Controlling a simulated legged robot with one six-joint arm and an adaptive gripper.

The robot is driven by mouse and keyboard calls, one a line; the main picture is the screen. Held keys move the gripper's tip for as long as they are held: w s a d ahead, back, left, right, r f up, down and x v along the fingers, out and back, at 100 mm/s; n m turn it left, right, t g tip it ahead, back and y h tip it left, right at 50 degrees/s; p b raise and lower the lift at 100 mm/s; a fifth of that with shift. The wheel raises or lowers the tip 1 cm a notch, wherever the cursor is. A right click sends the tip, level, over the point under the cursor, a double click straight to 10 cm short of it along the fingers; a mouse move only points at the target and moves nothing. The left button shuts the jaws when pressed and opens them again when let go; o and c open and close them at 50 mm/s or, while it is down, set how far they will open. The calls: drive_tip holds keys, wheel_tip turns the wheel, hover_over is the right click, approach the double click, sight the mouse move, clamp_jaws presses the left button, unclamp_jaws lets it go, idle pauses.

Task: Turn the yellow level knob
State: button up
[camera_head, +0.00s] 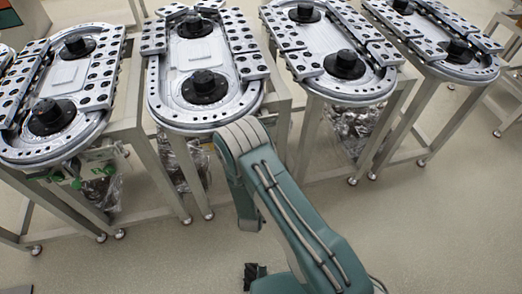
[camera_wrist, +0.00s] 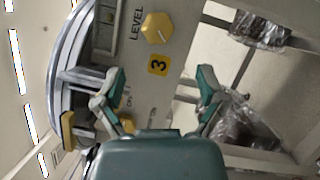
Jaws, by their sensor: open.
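The yellow level knob (camera_wrist: 158,28) is on a light panel in the wrist view, near the top centre. It is faceted and has a light pointer line. The word LEVEL (camera_wrist: 137,19) is printed beside it, to the left. My gripper (camera_wrist: 160,78) is open and empty, with its two green-tipped fingers spread wide. The knob lies beyond the fingertips, apart from both. In the head view my arm reaches toward the tracks, and neither knob nor fingers can be made out there.
In the head view several oval ring tracks (camera_head: 205,118) stand on metal-legged frames (camera_head: 165,170). Crumpled clear plastic (camera_head: 185,165) lies beneath. In the wrist view, a metal track rim (camera_wrist: 68,50) is left of the panel, and plastic wrap (camera_wrist: 245,125) is at right. The near floor (camera_head: 440,220) is open.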

drive_tip(key=shift+s+a+f, duration=0.1)
drive_tip(key=shift+s+f, duration=0.1)
drive_tip(key=shift+s, duration=1.45)
drive_tip(key=w+d+r+m+g+y, duration=0.2)
drive_tip(key=d+m+y, duration=0.35)
drive_tip(key=m, duration=0.75)
drive_tip(key=shift+y, duration=0.55)
drive_tip(key=x, duration=0.7)
drive_tip(key=a+x, duration=0.1)
drive_tip(key=x, duration=0.3)
drive_tip(key=shift+a, duration=0.1)
drive_tip(key=shift+c, duration=0.3)
drive_tip(key=c, duration=1.1)
